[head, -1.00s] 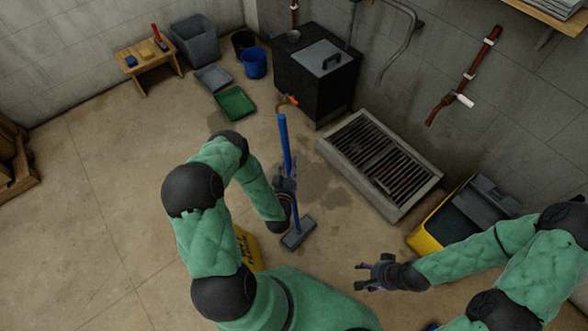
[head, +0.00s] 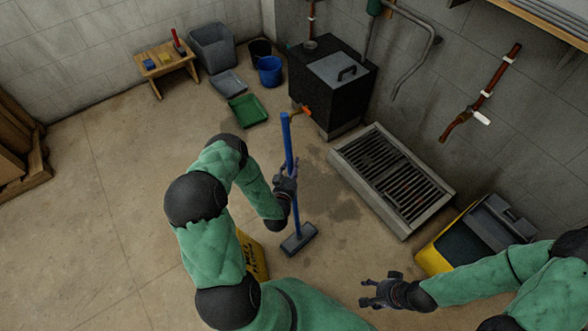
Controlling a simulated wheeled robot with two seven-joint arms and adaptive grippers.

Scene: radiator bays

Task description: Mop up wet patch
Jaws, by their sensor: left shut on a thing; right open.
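A mop with a blue handle (head: 288,142) and a flat grey head (head: 299,238) stands near upright on the floor. My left gripper (head: 287,180) is shut around the handle, partway down. The wet patch (head: 325,205) is a darker stain on the concrete floor, between the mop and the floor grate; the mop head is at its near left side. My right gripper (head: 377,293) is open and empty above the floor at the lower right.
A grated drain (head: 345,150) with a raised pale rim lies right of the patch. A yellow mop bucket (head: 436,260) stands below it, near my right arm. A black tank (head: 318,95) stands behind. A yellow sign (head: 254,256) stands behind my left arm.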

